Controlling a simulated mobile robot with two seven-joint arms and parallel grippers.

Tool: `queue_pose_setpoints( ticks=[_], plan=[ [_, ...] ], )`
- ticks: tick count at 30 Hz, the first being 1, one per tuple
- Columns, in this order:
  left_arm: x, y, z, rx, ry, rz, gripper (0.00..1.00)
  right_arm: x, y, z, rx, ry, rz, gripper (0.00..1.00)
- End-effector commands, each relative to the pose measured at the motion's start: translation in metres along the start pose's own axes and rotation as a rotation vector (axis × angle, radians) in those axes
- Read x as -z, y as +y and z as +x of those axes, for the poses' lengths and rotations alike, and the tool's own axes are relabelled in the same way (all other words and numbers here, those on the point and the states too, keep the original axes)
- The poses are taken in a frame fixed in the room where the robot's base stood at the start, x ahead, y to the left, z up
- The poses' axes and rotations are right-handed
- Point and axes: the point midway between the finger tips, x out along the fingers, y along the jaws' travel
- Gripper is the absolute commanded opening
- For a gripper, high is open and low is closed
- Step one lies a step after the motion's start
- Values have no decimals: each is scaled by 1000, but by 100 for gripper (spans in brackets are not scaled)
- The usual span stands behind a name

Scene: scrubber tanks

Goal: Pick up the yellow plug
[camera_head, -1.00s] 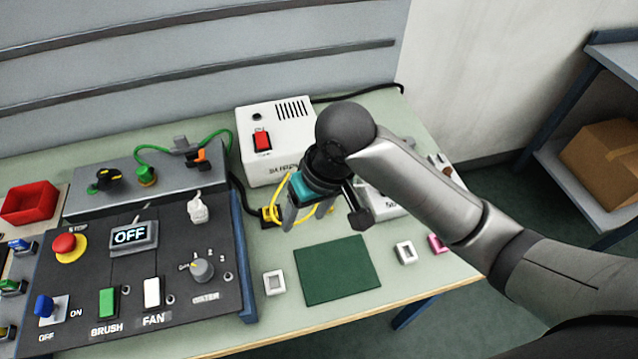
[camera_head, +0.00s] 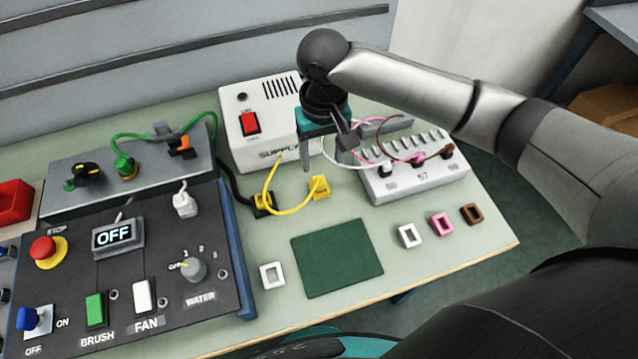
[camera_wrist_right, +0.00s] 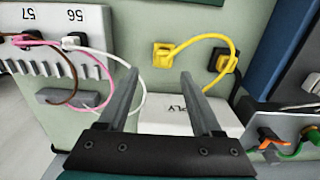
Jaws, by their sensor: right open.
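The yellow plug (camera_head: 319,187) lies on the green tabletop, in front of the white supply box. A curved yellow cable (camera_head: 272,179) joins it to a dark connector with a yellow part (camera_head: 263,204) at its left. My right gripper (camera_head: 328,157) is open and empty, above and behind the plug in the head view, in front of the supply box. In the right wrist view, the plug (camera_wrist_right: 163,54) shows beyond the gap between the open fingertips (camera_wrist_right: 160,73), apart from them. My left gripper is not in view.
The supply box (camera_head: 252,150) stands behind the plug, and a white numbered socket block (camera_head: 415,178) with several cables stands to its right. A control panel (camera_head: 140,265) lies left. A dark green mat (camera_head: 337,264) and several small square frames lie in front.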

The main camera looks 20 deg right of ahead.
Motion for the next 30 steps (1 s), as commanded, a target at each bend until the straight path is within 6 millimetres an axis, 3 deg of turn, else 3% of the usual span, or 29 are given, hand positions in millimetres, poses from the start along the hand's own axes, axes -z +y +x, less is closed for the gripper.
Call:
queue_pose_setpoints(
  ticks=[3,8,18,26,30],
  plan=[
    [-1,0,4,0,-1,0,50,0,0,15,0,-1,-1,66],
    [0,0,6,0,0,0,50,0,-1,24,1,0,-1,66],
    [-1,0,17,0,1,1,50,1,-6,68,0,1,-3,66],
    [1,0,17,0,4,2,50,1,-6,70,0,2,-3,66],
    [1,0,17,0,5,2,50,1,-6,70,0,2,-3,53]
  ],
)
